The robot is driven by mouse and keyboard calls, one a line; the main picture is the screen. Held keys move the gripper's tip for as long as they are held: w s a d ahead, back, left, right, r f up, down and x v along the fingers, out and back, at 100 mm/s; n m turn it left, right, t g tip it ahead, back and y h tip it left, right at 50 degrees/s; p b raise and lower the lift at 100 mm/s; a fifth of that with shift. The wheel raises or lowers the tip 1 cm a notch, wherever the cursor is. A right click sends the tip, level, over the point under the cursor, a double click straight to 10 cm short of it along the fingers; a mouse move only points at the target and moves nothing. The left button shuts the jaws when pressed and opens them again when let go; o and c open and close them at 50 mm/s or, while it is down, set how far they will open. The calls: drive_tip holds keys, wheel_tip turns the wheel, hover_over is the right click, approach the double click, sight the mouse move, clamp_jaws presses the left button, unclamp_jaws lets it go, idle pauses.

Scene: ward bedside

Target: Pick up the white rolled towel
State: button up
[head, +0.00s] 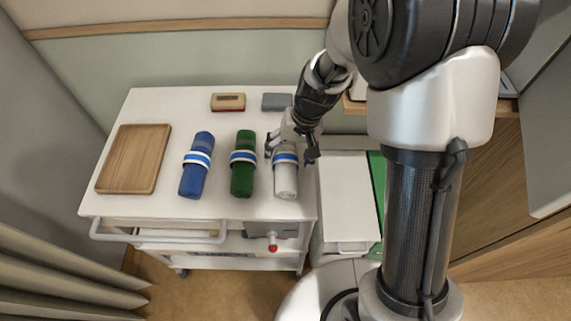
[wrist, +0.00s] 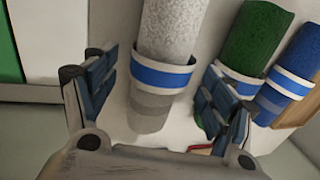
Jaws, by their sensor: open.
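The white rolled towel (head: 286,180) lies on the white trolley top, the rightmost of three rolls, with a blue and white band around it. In the wrist view the white towel (wrist: 168,50) runs between the two fingers, its near end in shadow. My gripper (head: 291,150) is over the towel's far part, fingers spread to either side. In the wrist view my gripper (wrist: 155,100) is open, its right finger between the white and green rolls. I cannot tell whether either finger touches the towel.
A green roll (head: 242,172) and a blue roll (head: 196,172) lie to the left, the green one close by. A wooden tray (head: 134,158) is at the far left. A small red and tan box (head: 228,102) and a grey box (head: 277,102) sit at the back.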

drive_tip(key=shift+x, duration=1.25)
drive_tip(key=shift+r, duration=0.1)
drive_tip(key=shift+c, duration=0.4)
drive_tip(key=c, duration=1.1)
